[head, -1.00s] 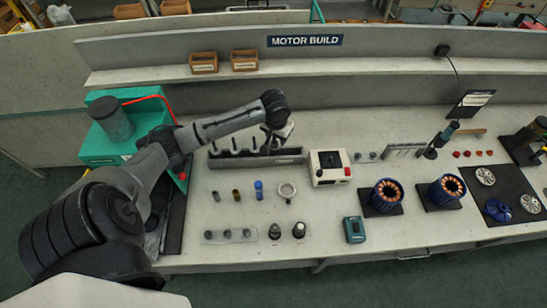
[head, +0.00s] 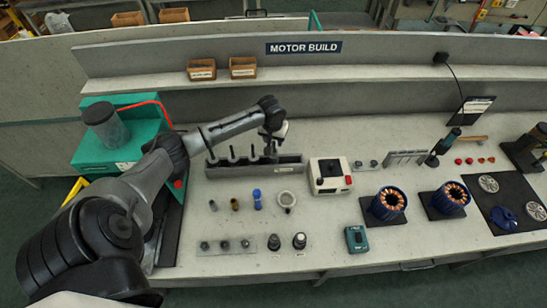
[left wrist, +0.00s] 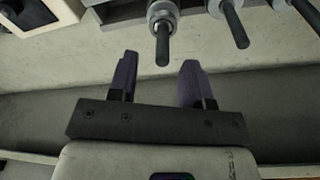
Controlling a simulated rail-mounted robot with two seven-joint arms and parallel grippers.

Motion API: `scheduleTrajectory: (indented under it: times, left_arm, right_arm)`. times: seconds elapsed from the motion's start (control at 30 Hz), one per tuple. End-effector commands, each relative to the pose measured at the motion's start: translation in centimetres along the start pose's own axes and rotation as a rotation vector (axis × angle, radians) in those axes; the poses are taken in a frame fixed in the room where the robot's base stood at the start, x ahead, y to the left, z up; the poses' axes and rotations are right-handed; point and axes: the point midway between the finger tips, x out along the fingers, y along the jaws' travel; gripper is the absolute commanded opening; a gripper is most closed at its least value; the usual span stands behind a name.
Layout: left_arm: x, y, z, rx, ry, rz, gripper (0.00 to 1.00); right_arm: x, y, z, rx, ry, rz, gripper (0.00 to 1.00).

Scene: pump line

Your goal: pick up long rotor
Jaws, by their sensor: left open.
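A grey rack (head: 290,168) stands on the bench below the shelf and holds several upright rotors with dark shafts, such as one rotor (head: 253,155). I cannot tell from the frames which is the long one. My left gripper (head: 272,145) hangs over the right end of the rack, partly hiding the rotor there. In the left wrist view its two purple-dark fingers (left wrist: 157,78) are apart and empty. A rotor shaft (left wrist: 162,48) points toward the gap between them, just beyond the tips. Two more rotors (left wrist: 234,24) stand to its right. My right gripper is out of view.
A white box with a black top (head: 330,175) stands close right of the rack. Small parts and a ring (head: 287,199) lie in front. A teal machine (head: 110,150) is at the left, and the shelf (head: 200,85) runs behind. Two blue stators (head: 388,203) stand further right.

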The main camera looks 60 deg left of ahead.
Motion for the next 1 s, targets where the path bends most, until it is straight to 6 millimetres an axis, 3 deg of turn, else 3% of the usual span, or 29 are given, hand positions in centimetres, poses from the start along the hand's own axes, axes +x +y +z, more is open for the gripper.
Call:
scheduleTrajectory:
  times: [0.33, 0.7, 1.0]
  left_arm:
    - [4.2, -0.2, 0.1, -0.001, -0.002, 0.000, 0.45]
    - [4.8, -0.3, 0.1, 0.001, 0.001, 0.000, 0.45]
    - [4.8, -0.3, 0.1, 0.001, 0.000, -0.001, 0.16]
  right_arm:
    - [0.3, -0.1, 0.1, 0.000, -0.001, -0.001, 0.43]
    - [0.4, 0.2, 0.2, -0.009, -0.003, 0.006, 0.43]
    - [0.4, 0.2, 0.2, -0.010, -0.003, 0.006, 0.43]
